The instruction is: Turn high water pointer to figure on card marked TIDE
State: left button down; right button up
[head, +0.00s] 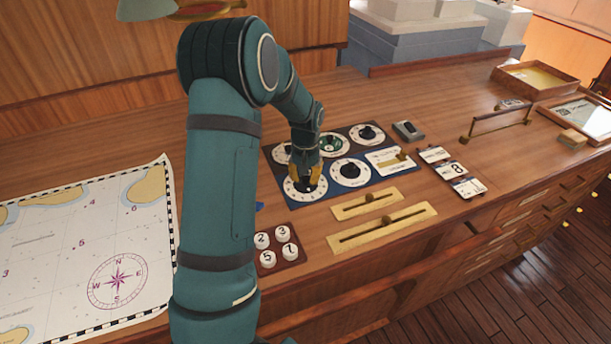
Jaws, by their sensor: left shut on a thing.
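A dark panel (322,199) with several round white dials lies on the wooden counter. My left gripper (308,184) points down over the front-left dial (291,191) and is shut on its black knob (308,188). The gripper hides part of that dial, and its figures and the pointer's heading are too small to read. Cards lie right of the panel: a back one (434,154), a middle one (452,169) with a large figure like 8, and a front one (468,187). I cannot read which is marked TIDE. My right gripper is not in view.
Other dials sit close by: front middle (350,180), back middle (334,151) and back right (367,142). Brass slider plates (382,228) lie in front. Numbered white buttons (282,233) and a chart (60,255) are left. A brass-ended rail (500,120) stands right.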

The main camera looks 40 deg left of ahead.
aim_at(306, 178)
pick_arm(q)
jog(key=c, duration=0.8)
grip_release()
notch_tip(306, 178, up, 12)
jog(key=shift+d+f, duration=0.1)
dwell(0.3)
